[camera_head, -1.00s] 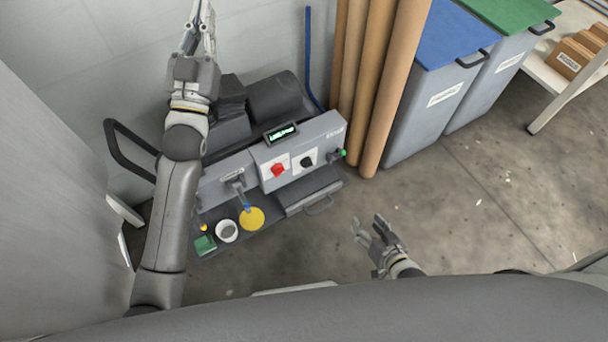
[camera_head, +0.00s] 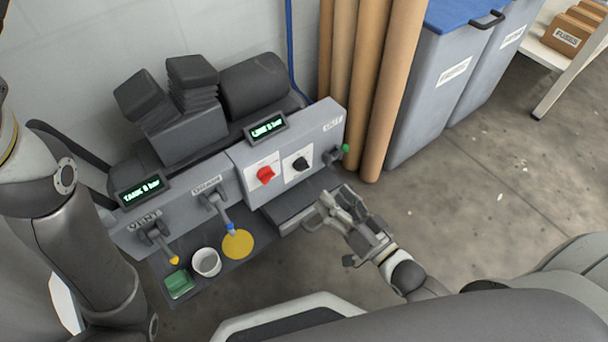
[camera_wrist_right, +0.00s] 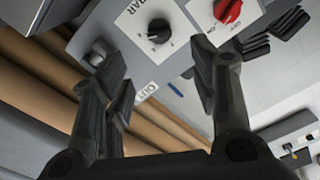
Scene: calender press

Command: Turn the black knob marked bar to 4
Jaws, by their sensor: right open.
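The black knob (camera_head: 301,163) sits on a white plate on the front of the grey press panel (camera_head: 225,176). In the right wrist view the knob (camera_wrist_right: 159,31) shows near the top, on a plate marked BAR, with its pointer hard to read. A red knob (camera_head: 265,174) marked OFF and ON is beside it; it also shows in the right wrist view (camera_wrist_right: 228,11). My right gripper (camera_head: 334,204) is open and empty, below and to the right of the black knob, apart from it. My left arm is at the left edge; its gripper is out of frame.
Displays read TANK 8 bar (camera_head: 140,191) and LINE 0 bar (camera_head: 267,126). Levers marked VENT (camera_head: 158,238) and DRAIN (camera_head: 217,203) hang from the panel. Cardboard tubes (camera_head: 378,95) stand close to the panel's right.

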